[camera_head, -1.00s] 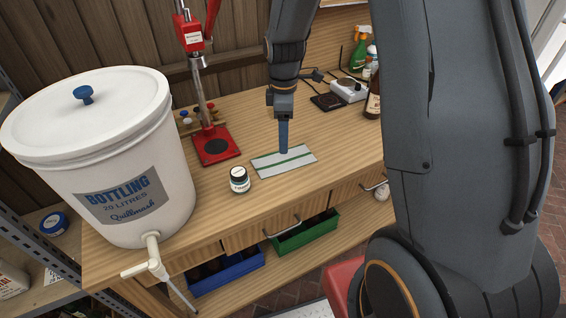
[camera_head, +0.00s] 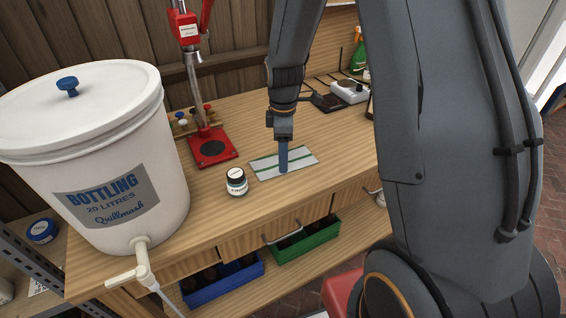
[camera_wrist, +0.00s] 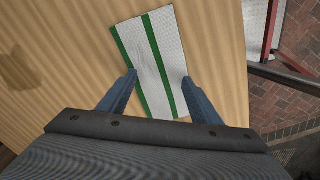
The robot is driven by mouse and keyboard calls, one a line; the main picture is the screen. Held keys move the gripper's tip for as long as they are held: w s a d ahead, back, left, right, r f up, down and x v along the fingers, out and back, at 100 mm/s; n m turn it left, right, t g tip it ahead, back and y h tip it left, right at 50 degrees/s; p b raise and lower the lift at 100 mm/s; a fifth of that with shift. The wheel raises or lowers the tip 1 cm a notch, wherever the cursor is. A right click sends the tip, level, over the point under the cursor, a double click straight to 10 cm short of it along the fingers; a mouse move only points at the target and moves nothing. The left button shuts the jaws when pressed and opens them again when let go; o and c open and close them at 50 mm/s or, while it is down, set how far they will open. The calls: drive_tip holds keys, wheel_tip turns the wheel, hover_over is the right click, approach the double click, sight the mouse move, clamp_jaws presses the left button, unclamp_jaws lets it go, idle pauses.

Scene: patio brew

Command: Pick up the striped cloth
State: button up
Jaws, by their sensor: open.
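The striped cloth (camera_head: 302,160), pale grey with green stripes, lies flat on the wooden workbench (camera_head: 222,208). In the wrist view the cloth (camera_wrist: 172,50) runs up from between my fingers, with two green stripes along its length. My gripper (camera_head: 283,171) points down over the cloth in the head view. In the wrist view my gripper (camera_wrist: 158,74) is open, its two blue fingers on either side of the cloth's near part. Nothing is held. Whether the fingertips touch the bench cannot be told.
A small dark jar with a white lid (camera_head: 236,182) stands left of the cloth. A red capper stand (camera_head: 213,148) is behind it, and a large white bottling bucket (camera_head: 100,120) stands at the left. A scale (camera_head: 349,91) sits at the back right. The bench's front edge is close.

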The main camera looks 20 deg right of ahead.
drive_tip(key=shift+f, duration=0.1)
clamp_jaws()
idle(0.3)
wheel_tip(320, 180, up, 12)
drive_tip(key=p, duration=0.9)
